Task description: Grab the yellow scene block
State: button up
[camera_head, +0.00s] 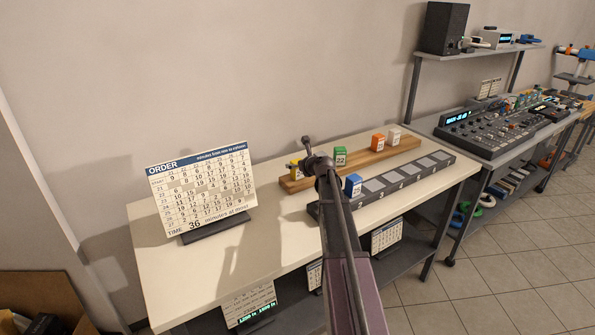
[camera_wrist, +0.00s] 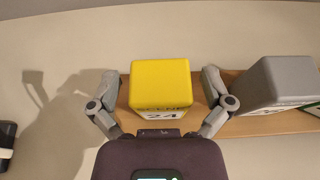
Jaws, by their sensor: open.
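The yellow scene block (camera_wrist: 160,82) stands on the wooden strip. In the wrist view its yellow top faces me, with "SCENE" and "24" partly showing on its front. My gripper (camera_wrist: 162,88) is open, with one finger on each side of the block; a small gap shows on both sides. In the head view the yellow block (camera_head: 295,172) is partly hidden behind my gripper (camera_head: 306,158), at the left end of the wooden strip (camera_head: 375,158).
A grey block (camera_wrist: 280,82) stands right of the right finger. Green (camera_head: 340,156), orange (camera_head: 378,140) and white (camera_head: 394,136) blocks share the strip. A blue block (camera_head: 353,184) stands on the dark slotted rail (camera_head: 400,182). An order board (camera_head: 202,190) stands left.

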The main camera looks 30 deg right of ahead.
jog(key=shift+c, duration=0.2)
jog(key=c, duration=1.1)
jog(key=shift+r, duration=0.15)
jog(key=shift+c, duration=0.2)
notch_tip(320, 180, up, 4)
jog(key=p, duration=0.4)
jog(key=shift+f, duration=0.25)
jog(key=s+a, duration=0.2)
jog(key=s, duration=0.5)
jog(key=s+a+r+p, duration=0.1)
jog(key=s+a, duration=0.2)
jog(key=s, duration=0.5)
jog(key=shift+a, duration=0.2)
jog(key=shift+r, duration=0.1)
